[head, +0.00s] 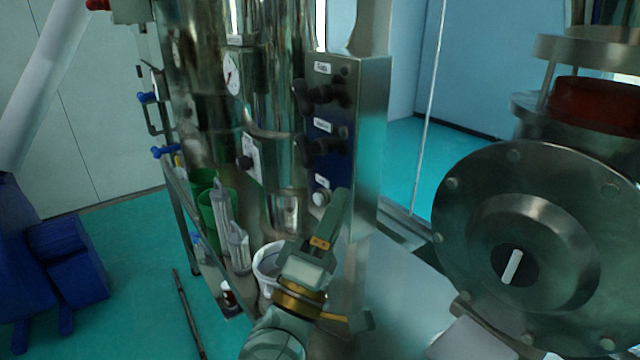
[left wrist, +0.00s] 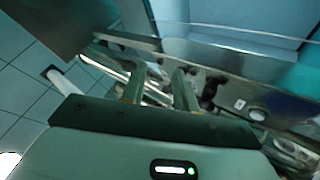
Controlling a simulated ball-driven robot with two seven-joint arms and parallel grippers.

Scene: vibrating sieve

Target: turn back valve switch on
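My left gripper (head: 338,203) is in front of the lower part of a dark blue control panel (head: 321,128), fingers pointing up. In the left wrist view its two fingers (left wrist: 158,78) stand apart with nothing between them. The panel carries black knobs (head: 322,97) in two rows, small white labels and a round white button (head: 320,198) at the bottom, just left of the fingertips. Blue valve handles (head: 163,151) sit on the far left side of the steel machine. Which of these is the back valve switch I cannot tell. My right gripper is not in view.
A steel cylinder with a gauge (head: 232,73) stands behind. A large round flange (head: 535,240) with a white bar fills the right. A white bucket (head: 268,262), green containers (head: 215,205) and clear cylinders stand on a low shelf.

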